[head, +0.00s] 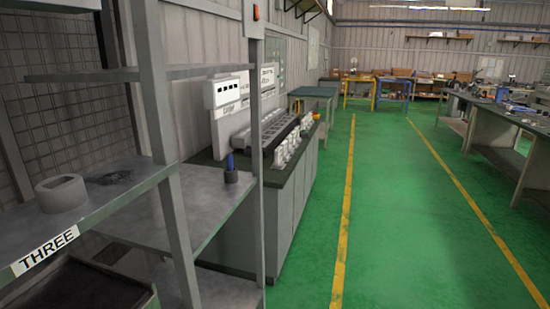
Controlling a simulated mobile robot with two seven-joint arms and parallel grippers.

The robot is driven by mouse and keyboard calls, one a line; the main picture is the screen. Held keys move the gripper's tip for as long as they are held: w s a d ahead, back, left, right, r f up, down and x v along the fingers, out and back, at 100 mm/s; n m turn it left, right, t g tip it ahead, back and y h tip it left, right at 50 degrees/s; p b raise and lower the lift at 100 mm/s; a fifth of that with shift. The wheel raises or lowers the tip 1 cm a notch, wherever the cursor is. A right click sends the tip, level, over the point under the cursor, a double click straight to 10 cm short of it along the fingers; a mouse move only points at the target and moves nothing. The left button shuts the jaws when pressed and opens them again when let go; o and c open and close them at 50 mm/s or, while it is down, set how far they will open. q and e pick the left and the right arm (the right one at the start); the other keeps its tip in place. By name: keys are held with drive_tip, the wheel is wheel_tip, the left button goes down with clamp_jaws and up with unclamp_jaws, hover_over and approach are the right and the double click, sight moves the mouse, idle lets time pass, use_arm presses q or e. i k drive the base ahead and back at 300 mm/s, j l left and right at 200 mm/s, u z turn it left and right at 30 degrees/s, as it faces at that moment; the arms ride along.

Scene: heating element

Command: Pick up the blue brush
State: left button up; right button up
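A small upright blue object, which looks like the blue brush (229,160), stands on the grey middle shelf of the rack. Its lower end is in or on a short dark round piece (231,177), and I cannot tell which. It is close to the rack's right front post. Neither of my grippers is in view.
The grey metal rack (220,209) fills the left side, with posts, a "THREE" label (45,250) and a grey ring-shaped block (61,193). A workbench with machine parts (290,140) stands beyond it. The green floor (390,200) between yellow lines is clear; benches (500,125) line the right.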

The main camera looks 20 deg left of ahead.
sight(229, 157)
drive_tip(key=i+l+u, duration=0.1)
drive_tip(key=i, duration=0.6)
drive_tip(key=i+l, duration=0.15)
drive_tip(key=i, duration=0.55)
drive_tip(key=u, duration=0.05)
